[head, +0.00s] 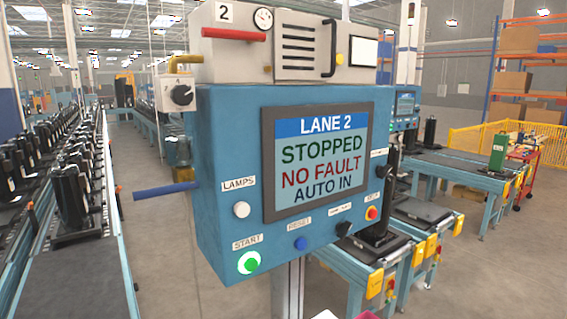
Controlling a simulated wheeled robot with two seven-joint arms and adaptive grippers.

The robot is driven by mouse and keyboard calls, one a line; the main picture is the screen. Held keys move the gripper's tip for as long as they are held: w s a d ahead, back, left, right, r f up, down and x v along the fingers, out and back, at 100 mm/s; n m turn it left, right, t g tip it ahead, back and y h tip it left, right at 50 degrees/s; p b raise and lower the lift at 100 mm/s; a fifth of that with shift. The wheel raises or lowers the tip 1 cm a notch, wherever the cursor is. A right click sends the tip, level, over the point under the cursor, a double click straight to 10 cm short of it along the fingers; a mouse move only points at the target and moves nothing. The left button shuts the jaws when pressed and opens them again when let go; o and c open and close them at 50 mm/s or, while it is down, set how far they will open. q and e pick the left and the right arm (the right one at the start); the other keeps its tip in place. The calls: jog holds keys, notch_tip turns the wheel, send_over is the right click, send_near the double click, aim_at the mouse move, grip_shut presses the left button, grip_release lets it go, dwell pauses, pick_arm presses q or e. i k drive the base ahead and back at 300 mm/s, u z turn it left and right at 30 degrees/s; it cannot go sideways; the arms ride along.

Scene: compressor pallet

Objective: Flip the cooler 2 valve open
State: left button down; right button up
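A beige cooler box (283,42) marked with a "2" plate (225,13) sits on top of the blue control panel (222,130). A red lever (234,34) lies nearly horizontal across the box's front left, below a round gauge (263,19). A yellow pipe elbow (184,63) stands at its left. No label tells which lever is the cooler valve. Neither of my grippers is in view.
The panel screen (318,162) reads LANE 2, STOPPED, NO FAULT, AUTO IN. The green START button (248,262) is lit. A knob marked 4 (181,95) is on the left. Conveyors with black units flank the panel. Free floor (165,265) shows at lower left.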

aim_at(250, 37)
jog(key=z, duration=1.2)
jog(key=k, duration=0.7)
jog(key=u, duration=1.15)
